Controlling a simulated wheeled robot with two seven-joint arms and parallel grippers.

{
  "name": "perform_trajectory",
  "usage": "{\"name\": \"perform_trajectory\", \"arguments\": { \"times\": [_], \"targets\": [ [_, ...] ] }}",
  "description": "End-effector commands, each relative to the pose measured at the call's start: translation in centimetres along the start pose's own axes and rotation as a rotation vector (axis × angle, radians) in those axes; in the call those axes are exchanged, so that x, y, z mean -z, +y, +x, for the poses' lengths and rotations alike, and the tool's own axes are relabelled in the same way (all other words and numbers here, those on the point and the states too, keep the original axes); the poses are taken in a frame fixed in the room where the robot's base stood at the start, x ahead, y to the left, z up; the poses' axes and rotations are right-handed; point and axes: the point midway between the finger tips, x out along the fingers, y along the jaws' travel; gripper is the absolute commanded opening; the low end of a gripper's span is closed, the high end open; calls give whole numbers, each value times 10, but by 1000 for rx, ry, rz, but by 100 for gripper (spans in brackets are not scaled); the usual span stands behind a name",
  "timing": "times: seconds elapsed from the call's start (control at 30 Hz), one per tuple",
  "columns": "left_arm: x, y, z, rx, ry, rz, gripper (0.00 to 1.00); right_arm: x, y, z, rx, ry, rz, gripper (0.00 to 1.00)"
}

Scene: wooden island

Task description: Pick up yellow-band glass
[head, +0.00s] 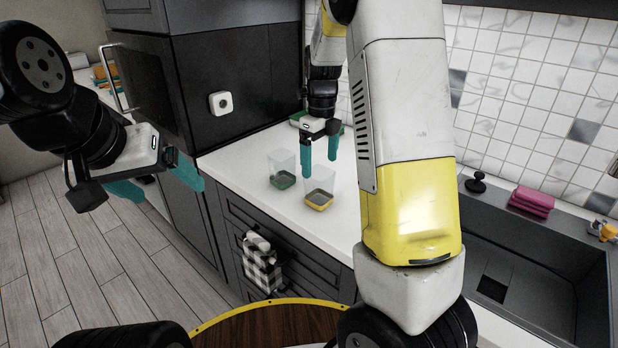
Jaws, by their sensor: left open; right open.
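The yellow-band glass (319,199) stands upright on the white counter near its front edge, clear with a yellow band at its base. My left gripper (168,186) is open and empty over the floor at the left, away from the counter.
The white counter (245,156) has free room around the glasses. A checkered towel (262,264) hangs on the drawer front. A dark oven cabinet (240,75) stands behind left.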

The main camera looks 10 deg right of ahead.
Motion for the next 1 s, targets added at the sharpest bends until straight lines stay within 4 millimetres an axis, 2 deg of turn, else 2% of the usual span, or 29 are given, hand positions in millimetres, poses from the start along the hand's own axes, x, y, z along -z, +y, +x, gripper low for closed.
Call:
{"name": "perform_trajectory", "arguments": {
  "times": [0.6, 0.87, 1.0],
  "targets": [
    [0, 0, 0, 0, 0, 0, 85, 0, 0, 75, 1, 7, 21, 89],
    [0, 0, 0, 0, 0, 0, 85, 0, 0, 79, 2, 5, 20, 89],
    [0, 0, 0, 0, 0, 0, 85, 0, 0, 78, 2, 5, 20, 65]
  ]
}}
